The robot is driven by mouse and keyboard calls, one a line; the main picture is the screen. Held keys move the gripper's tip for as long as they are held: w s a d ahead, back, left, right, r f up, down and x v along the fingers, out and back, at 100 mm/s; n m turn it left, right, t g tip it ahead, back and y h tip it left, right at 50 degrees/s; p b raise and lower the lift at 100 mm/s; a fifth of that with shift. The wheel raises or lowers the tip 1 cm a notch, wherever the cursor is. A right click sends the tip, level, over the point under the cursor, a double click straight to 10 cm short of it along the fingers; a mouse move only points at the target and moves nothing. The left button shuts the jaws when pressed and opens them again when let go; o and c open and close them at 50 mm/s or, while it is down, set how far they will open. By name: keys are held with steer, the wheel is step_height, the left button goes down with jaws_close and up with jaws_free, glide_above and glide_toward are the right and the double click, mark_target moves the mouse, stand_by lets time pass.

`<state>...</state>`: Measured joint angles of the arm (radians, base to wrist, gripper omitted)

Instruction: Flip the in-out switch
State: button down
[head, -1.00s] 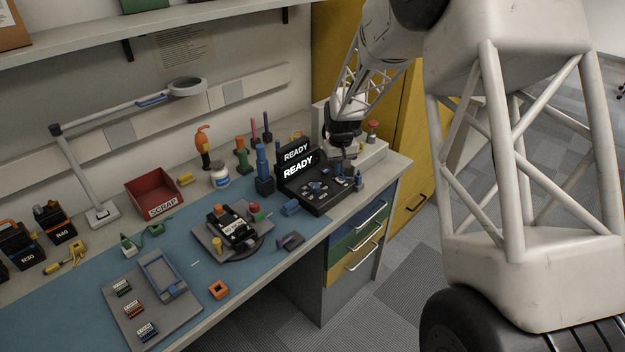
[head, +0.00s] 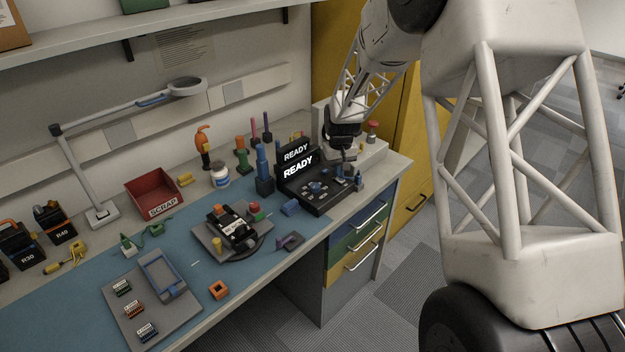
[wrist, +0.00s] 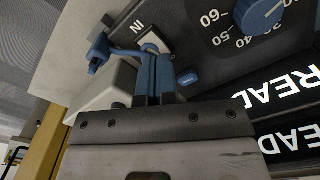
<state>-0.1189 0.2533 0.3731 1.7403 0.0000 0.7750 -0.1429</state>
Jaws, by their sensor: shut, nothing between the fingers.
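The black control panel (head: 312,198) stands at the right end of the bench, with two lit READY displays. In the wrist view, its face (wrist: 205,62) carries the word IN and a dial. A pale switch piece (wrist: 154,42) sits beside IN, partly covered by my fingers; I take it as the in-out switch. Which way it is set cannot be told. My gripper (wrist: 157,62) is shut and empty, its blue-grey fingertips right at the switch; contact is unclear. In the head view my gripper (head: 342,168) is low over the panel's right part.
A blue dial (wrist: 262,14) and a small blue button (wrist: 188,78) lie near my fingers. A blue lever-like part (wrist: 97,54) is on the other side. A pale box with a red knob (head: 372,127) stands behind the panel.

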steer(key=shift+f, duration=0.75)
stand_by(0.8)
steer(key=shift+r, duration=3.5)
